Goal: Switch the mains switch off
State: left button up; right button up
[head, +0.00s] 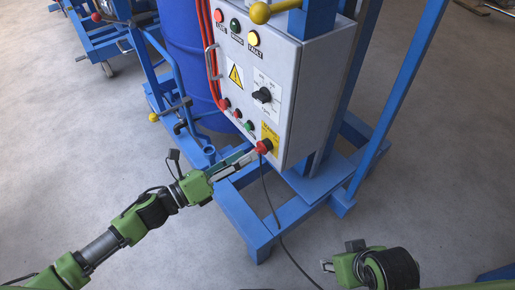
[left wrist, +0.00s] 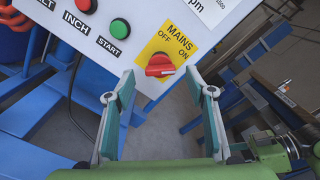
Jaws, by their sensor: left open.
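The mains switch is a red rotary knob (left wrist: 160,66) on a yellow plate (left wrist: 178,42) marked MAINS, OFF and ON. Its handle lies nearly level in the left wrist view; I cannot tell surely which mark it points to. In the head view the knob (head: 264,146) is at the lower corner of the grey control panel (head: 292,78). My left gripper (head: 247,157) is open just in front of it. In the left wrist view its two fingers (left wrist: 160,82) stand either side of the knob, seemingly not touching it. My right gripper (head: 328,266) is low at the bottom right, its fingers barely showing.
START (left wrist: 120,28) and INCH (left wrist: 87,5) buttons sit beside the mains plate. A black selector knob (head: 262,95) is above. A dark cable (head: 268,200) hangs below the panel. Blue frame legs (head: 245,212) stand under it.

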aim_at(258, 148)
pick_arm(q)
jog(key=x, duration=0.5)
jog(key=shift+w+d, duration=0.15)
jog(key=shift+d, duration=0.05)
jog(key=c, duration=1.1)
